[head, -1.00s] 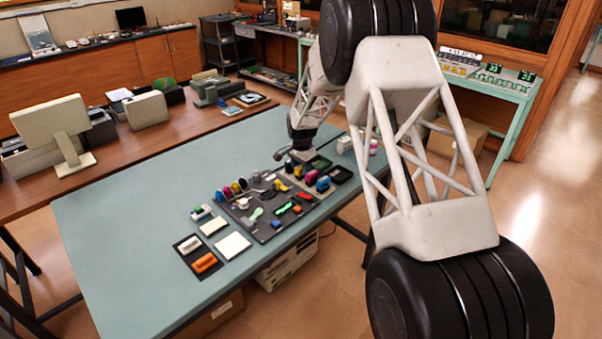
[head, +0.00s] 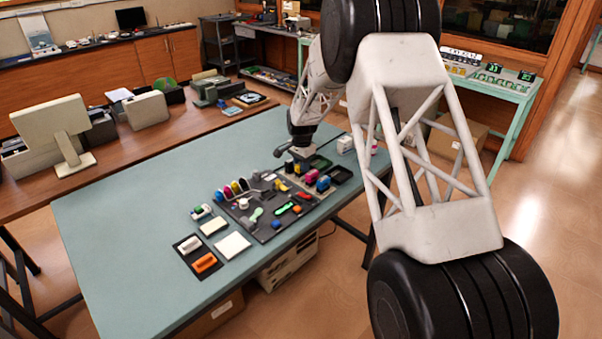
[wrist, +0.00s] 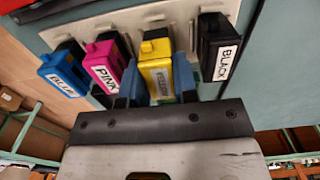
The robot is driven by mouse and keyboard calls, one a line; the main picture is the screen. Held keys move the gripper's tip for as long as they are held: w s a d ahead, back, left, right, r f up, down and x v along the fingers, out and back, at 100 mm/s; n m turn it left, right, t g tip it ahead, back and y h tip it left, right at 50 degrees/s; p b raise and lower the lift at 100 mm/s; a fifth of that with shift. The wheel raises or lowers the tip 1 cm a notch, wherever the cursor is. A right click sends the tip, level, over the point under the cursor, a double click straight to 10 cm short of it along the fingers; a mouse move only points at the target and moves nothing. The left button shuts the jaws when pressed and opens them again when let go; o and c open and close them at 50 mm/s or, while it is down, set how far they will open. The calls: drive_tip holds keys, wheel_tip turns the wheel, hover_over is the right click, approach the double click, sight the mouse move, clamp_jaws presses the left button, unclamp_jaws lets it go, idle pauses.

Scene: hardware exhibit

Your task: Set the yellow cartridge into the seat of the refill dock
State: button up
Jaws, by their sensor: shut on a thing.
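The yellow cartridge (wrist: 157,62) is in the wrist view, with a white label that is partly hidden. My gripper (wrist: 156,85) is shut on it, with a blue finger on each side. The yellow cartridge stands in line between the pink cartridge (wrist: 104,66) and the black cartridge (wrist: 217,50), by a pale slotted holder (wrist: 150,20). I cannot tell whether it is still seated there or lifted clear. I cannot pick out the refill dock with certainty.
A blue cartridge (wrist: 63,70) stands left of the pink one, so neighbours are close on both sides. In the head view a dark board (head: 270,227) with many small parts lies nearby. A black tray (head: 341,174) is at the right. The bench's left half (head: 130,220) is clear.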

drive_tip(key=shift+r, duration=2.55)
drive_tip(key=shift+o, duration=1.3)
drive_tip(key=shift+c, duration=1.2)
drive_tip(key=s+a+r, duration=0.1)
drive_tip(key=s+a, duration=1)
drive_tip(key=shift+a+r, duration=0.2)
drive_tip(key=shift+a, duration=0.15)
drive_tip(key=shift+f, duration=0.2)
drive_tip(key=shift+f, duration=2.85)
